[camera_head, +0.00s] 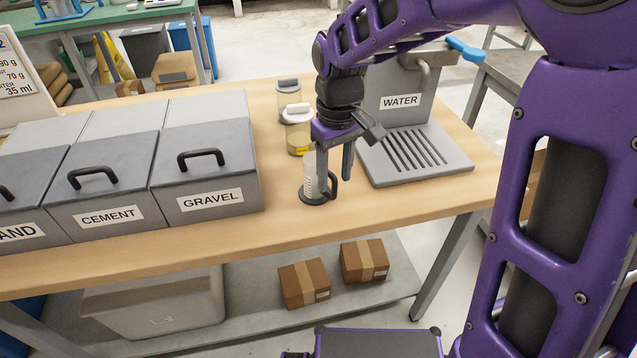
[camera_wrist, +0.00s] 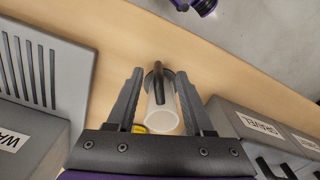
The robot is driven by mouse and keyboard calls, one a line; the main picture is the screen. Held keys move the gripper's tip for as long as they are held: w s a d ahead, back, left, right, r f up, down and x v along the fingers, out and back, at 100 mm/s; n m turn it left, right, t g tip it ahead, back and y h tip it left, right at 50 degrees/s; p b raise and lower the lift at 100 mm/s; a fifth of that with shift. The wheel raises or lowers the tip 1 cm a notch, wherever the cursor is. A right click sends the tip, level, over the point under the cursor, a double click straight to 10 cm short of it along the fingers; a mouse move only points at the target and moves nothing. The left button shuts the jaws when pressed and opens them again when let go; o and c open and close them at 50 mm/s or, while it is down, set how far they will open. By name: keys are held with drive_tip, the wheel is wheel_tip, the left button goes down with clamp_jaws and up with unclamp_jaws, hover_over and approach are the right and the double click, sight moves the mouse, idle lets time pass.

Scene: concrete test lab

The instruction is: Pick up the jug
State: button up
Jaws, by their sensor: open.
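The jug (camera_head: 310,180) is a clear, whitish cylinder with a black base and a black handle. It stands upright on the wooden table in the head view, partly hidden by a finger. In the wrist view the jug (camera_wrist: 162,118) lies between the two fingers, with its dark handle toward the top of the picture. My gripper (camera_head: 334,184) points down at the jug. In the wrist view my gripper (camera_wrist: 161,82) is open, with one finger on each side of the jug. I cannot tell whether either finger touches it.
Left on the table are lidded grey bins labelled GRAVEL (camera_head: 206,185) and CEMENT (camera_head: 104,205). Behind the jug stand lidded containers, one yellowish (camera_head: 299,138). The WATER dispenser (camera_head: 418,155) with its slotted tray stands at right. Bare table lies in front of the jug.

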drive_tip(key=f+b, duration=0.1)
drive_tip(key=f, duration=0.4)
drive_tip(key=shift+w+f, duration=0.1)
drive_tip(key=shift+w, duration=0.1)
clamp_jaws()
idle(1.2)
